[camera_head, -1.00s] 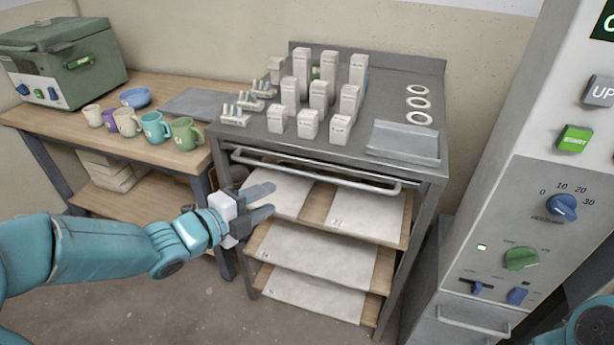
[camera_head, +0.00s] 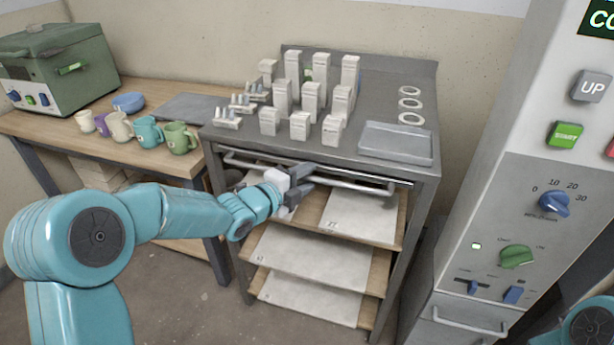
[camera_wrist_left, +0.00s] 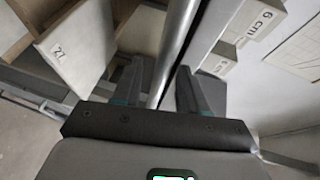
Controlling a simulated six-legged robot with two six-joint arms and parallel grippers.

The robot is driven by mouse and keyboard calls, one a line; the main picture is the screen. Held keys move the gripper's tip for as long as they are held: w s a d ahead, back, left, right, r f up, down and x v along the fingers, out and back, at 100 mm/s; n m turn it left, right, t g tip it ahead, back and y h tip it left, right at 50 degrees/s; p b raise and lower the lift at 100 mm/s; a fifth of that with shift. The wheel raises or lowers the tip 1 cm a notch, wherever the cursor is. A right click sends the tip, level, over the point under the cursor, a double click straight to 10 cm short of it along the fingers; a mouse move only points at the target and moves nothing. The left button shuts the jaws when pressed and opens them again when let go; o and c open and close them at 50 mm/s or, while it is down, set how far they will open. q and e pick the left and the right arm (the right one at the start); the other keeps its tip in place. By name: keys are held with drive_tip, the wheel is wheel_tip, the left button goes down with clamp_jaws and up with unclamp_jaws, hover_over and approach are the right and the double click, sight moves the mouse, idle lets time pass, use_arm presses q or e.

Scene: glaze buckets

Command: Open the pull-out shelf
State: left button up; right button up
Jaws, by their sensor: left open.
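The pull-out shelf sits under the grey tabletop of the metal rack, and its long bar handle (camera_head: 350,183) runs across the front. My left gripper (camera_head: 306,181) is at the middle of that bar in the head view. In the left wrist view the bar (camera_wrist_left: 176,50) runs between the two open fingers of the left gripper (camera_wrist_left: 165,85). I cannot tell whether either finger touches it. Part of the bar is hidden behind the gripper in the head view. Only a bit of my right arm shows at the lower right; its gripper is out of view.
Below the bar are wooden boards with pale slabs (camera_head: 310,252). White boxes (camera_head: 300,126), rings and a grey tray (camera_head: 397,143) stand on the rack top. A wooden table with mugs (camera_head: 180,138) is at left. A control cabinet (camera_head: 500,200) stands close at right.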

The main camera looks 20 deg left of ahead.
use_arm(q)
drive_tip(key=shift+w+d+f, duration=0.1)
drive_tip(key=shift+w+d, duration=0.05)
drive_tip(key=shift+w, duration=0.25)
clamp_jaws()
